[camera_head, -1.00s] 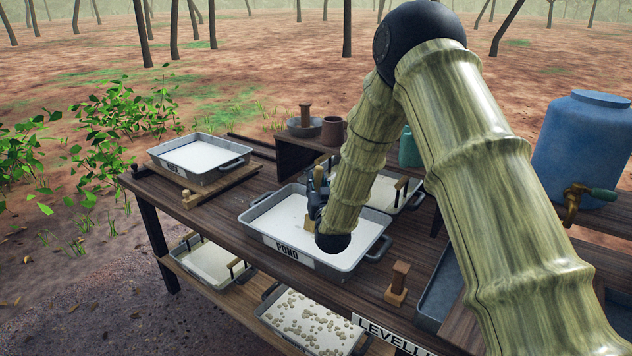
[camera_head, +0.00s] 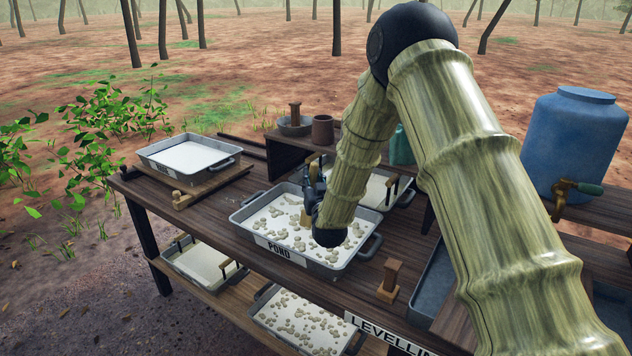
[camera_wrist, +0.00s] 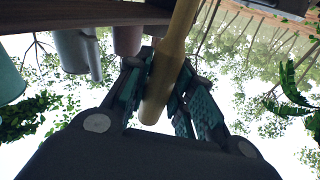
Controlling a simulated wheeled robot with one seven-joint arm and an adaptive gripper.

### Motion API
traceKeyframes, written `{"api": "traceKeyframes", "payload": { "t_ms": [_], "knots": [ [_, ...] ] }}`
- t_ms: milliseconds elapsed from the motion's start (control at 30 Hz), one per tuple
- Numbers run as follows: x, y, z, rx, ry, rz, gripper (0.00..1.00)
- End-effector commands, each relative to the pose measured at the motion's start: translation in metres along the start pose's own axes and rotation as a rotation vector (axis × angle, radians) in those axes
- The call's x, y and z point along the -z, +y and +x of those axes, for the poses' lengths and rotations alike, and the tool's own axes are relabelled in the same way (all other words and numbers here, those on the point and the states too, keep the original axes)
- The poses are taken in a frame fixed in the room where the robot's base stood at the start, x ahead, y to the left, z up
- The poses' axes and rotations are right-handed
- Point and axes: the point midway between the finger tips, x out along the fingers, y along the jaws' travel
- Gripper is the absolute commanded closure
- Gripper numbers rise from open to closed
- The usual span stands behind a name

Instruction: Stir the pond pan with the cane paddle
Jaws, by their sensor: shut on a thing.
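The pond pan (camera_head: 327,272) is a grey metal tray with a "POND" label and side handles, on the dark wooden table. Its white liquid is scattered with tan clumps. My gripper (camera_head: 312,200) is over the pan, partly hidden by my own arm. In the wrist view my gripper (camera_wrist: 163,85) is shut on the cane paddle (camera_wrist: 172,55), a pale tan rod between its fingers. A small tan part of the paddle (camera_head: 306,215) shows at the pan's surface in the head view. Its lower end is hidden.
Another white-filled pan (camera_head: 190,158) sits at the table's left end. One more pan (camera_head: 375,190) stands behind my arm. A wooden stamp-like block (camera_head: 389,282) stands right of the pond pan. A blue barrel with a tap (camera_head: 575,140) is at right. Pans occupy the lower shelf.

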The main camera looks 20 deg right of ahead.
Motion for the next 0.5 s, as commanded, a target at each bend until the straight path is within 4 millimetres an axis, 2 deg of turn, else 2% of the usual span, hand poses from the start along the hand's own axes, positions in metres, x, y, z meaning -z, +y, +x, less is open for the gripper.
{"api": "traceKeyframes", "payload": {
  "t_ms": [267,500],
  "knots": [
    [0.003,0.000,0.000,0.000,0.000,0.000,1.00],
    [0.016,0.000,0.000,0.000,0.001,0.000,1.00]
  ]
}}
